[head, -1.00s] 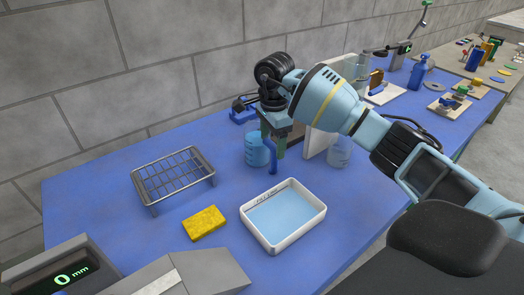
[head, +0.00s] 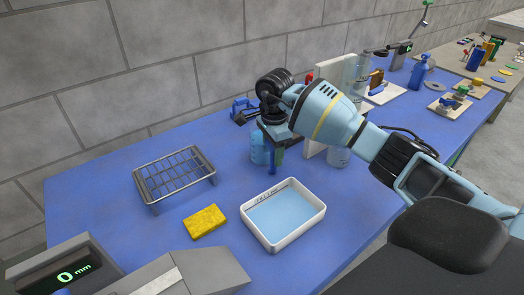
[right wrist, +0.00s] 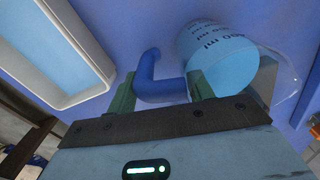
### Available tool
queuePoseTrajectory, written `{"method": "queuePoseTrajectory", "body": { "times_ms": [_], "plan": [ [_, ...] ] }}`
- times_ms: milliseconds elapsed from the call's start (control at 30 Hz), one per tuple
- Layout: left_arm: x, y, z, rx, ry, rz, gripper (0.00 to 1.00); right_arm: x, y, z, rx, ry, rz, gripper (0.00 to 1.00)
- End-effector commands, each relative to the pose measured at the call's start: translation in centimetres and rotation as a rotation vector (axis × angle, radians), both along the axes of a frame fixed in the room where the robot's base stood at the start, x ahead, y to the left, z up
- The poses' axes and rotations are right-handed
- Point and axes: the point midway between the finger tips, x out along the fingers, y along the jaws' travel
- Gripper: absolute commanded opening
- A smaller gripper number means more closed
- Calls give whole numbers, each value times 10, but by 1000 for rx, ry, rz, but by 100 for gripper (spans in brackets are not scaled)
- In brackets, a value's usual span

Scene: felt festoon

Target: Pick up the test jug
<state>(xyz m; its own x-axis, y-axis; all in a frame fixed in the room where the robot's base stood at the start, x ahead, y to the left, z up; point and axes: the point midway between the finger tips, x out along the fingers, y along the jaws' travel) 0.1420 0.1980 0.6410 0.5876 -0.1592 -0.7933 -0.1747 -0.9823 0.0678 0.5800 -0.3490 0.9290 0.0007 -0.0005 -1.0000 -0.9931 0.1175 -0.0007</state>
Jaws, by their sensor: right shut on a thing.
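The test jug (head: 259,149) is light blue with a darker blue handle (head: 272,162). It stands on the blue bench behind the white tray, partly hidden by my right gripper. My right gripper (head: 277,152) points down at it and is shut on the handle. In the right wrist view the handle (right wrist: 160,91) lies between the green fingertips of the gripper (right wrist: 160,93). The jug's body (right wrist: 222,58), with dark "ml" markings, is beside the right fingertip. I cannot make out any gap under the jug. My left gripper is not in view.
A white tray (head: 313,226) with pale blue liquid is in front of the jug. A wire rack (head: 174,175) and a yellow sponge (head: 205,221) are to the left.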

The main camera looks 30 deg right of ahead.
Motion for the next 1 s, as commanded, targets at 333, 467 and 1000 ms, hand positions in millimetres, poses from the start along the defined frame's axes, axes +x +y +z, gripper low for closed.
{"method": "queuePoseTrajectory", "body": {
  "times_ms": [333, 467, 1000],
  "plan": [
    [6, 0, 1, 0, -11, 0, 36, 1, 0, 3, 1, -4, -1, 7],
    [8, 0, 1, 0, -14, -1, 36, 1, 0, 13, 0, -5, 0, 7],
    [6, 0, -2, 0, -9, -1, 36, 1, 0, 96, 0, -3, -1, 7]
  ]
}}
